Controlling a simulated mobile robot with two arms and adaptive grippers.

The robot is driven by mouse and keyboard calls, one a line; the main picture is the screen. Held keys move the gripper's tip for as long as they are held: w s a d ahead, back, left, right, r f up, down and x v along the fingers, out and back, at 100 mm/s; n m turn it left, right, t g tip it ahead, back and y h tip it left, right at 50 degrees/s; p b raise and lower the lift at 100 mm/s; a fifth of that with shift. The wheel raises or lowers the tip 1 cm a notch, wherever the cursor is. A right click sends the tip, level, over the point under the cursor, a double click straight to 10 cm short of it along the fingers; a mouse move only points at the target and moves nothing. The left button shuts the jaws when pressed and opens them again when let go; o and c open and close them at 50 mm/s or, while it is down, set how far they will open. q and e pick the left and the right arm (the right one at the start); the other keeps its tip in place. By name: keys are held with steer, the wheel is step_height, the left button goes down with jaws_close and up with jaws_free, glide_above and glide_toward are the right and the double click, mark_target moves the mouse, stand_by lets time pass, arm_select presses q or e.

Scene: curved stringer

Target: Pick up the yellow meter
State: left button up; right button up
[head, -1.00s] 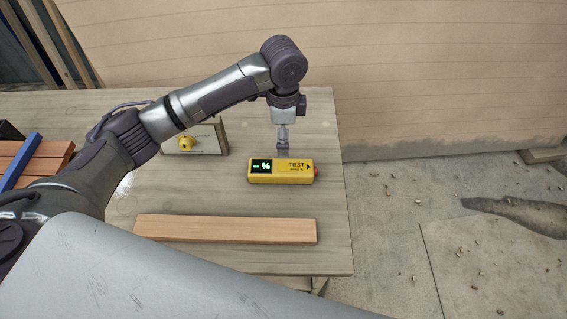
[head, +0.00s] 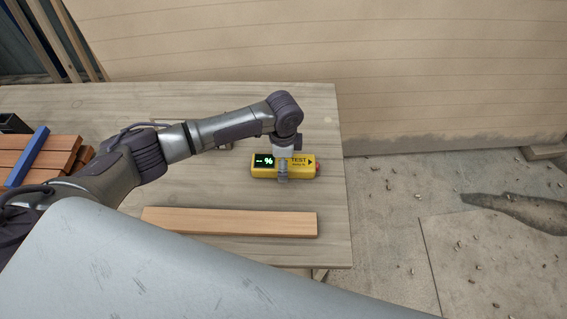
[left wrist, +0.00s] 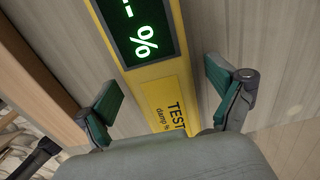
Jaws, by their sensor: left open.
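In the left wrist view the meter (left wrist: 158,90) runs between the two green-padded fingers of my left gripper (left wrist: 170,100). The fingers are open, one on each side, with gaps to the meter. My right gripper is not in view.
A wooden plank (head: 230,222) lies on the table (head: 200,195) in front of the meter. Stacked reddish boards (head: 65,152) and a blue bar (head: 27,157) are at the left.

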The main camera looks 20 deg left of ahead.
arm_select(q)
steer(key=c, duration=1.5)
steer(key=shift+c, duration=0.2)
